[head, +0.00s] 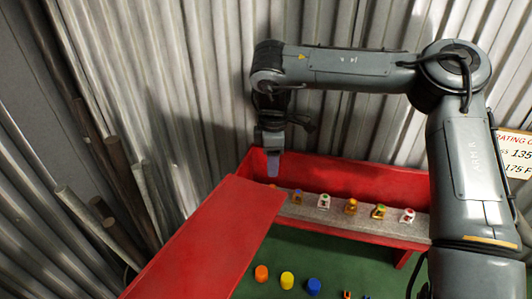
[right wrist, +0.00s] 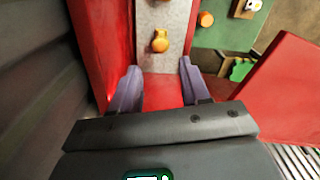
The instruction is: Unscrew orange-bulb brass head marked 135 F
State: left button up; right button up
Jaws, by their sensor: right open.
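A row of small sprinkler heads stands on a grey strip (head: 335,212) in a red box; the 135 F marking cannot be read on any. A brass-coloured head with an orange tint (head: 350,206) is mid-row. Others are brass with a purplish top (head: 297,197), brass with green (head: 379,211), and white (head: 407,216). My right gripper (head: 272,165) points down, open and empty, at the left end of the row. In the right wrist view, an orange-brass head (right wrist: 160,41) lies ahead of the open fingers (right wrist: 158,82), apart from them. My left gripper is out of view.
The red box wall (head: 340,175) rises behind the row; a red panel (head: 205,240) covers the left front. Orange (head: 261,273), yellow (head: 287,280) and blue (head: 314,286) caps sit on the green floor. A rating sign (head: 515,155) hangs at right.

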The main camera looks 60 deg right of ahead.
jog(key=f+p, duration=0.2)
jog(key=f, duration=0.6)
jog(key=shift+s+f, duration=0.1)
jog(key=shift+s, duration=0.1)
jog(key=shift+f, duration=0.75)
grip_shut()
jog(key=n, duration=0.4)
jog(key=shift+w+r, duration=0.1)
jog(key=shift+n, duration=0.8)
